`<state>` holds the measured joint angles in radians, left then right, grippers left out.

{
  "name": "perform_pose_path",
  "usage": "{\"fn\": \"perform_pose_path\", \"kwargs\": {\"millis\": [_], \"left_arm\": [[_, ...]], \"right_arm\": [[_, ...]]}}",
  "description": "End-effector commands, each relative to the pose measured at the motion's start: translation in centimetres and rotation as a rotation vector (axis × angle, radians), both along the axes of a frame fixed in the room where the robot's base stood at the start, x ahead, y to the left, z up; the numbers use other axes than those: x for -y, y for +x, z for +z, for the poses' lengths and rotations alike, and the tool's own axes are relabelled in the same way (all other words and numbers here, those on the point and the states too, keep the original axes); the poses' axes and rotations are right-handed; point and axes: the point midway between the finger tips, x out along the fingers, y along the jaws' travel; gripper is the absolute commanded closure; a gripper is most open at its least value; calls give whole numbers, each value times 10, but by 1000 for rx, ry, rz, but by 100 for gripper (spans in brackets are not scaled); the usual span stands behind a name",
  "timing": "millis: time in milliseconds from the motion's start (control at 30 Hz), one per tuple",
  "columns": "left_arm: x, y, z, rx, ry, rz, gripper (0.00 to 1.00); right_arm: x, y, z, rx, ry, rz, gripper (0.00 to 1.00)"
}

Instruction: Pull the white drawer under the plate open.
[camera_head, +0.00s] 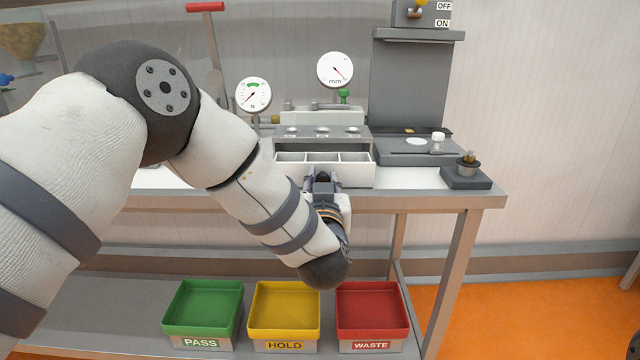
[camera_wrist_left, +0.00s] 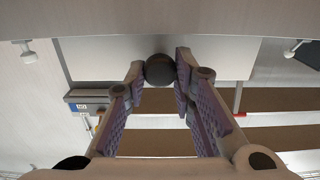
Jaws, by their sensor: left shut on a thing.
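The white drawer (camera_head: 350,173) stands out from under the grey plate (camera_head: 322,133), partly open, with its empty-looking compartments showing. Its white front (camera_wrist_left: 225,57) fills the upper middle of the left wrist view, with a round dark knob (camera_wrist_left: 160,69) on it. My left gripper (camera_head: 323,178) is at the drawer front in the head view. In the wrist view its fingertips (camera_wrist_left: 160,75) are on either side of the knob, shut on it. In the head view my left gripper hides the knob and part of the front. My right gripper is not in view.
Two dial gauges stand behind the plate. A dark press stand (camera_head: 410,95) and a small block with a metal part (camera_head: 466,172) are at right on the bench. Green (camera_head: 204,312), yellow (camera_head: 284,312) and red (camera_head: 372,312) bins sit on the lower shelf.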

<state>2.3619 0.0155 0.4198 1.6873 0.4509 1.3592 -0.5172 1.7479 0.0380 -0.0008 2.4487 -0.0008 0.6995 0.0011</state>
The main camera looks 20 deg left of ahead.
Motion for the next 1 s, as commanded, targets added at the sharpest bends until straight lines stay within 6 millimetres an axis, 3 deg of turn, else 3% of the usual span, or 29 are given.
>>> {"fn": "perform_pose_path", "kwargs": {"millis": [167, 200, 267, 300, 633, 1000], "left_arm": [[-1, 0, -1, -3, -1, 1, 100], [-1, 0, -1, -3, -1, 1, 72], [-1, 0, -1, -3, -1, 1, 58], [-1, 0, -1, -3, -1, 1, 56], [2, -6, -1, -2, -1, 0, 56], [27, -94, -1, -4, 1, -3, 56]], "right_arm": [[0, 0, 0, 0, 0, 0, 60], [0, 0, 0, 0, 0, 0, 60], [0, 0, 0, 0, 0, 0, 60], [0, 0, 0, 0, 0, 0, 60], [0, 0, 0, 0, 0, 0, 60], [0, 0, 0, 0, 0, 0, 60]]}}
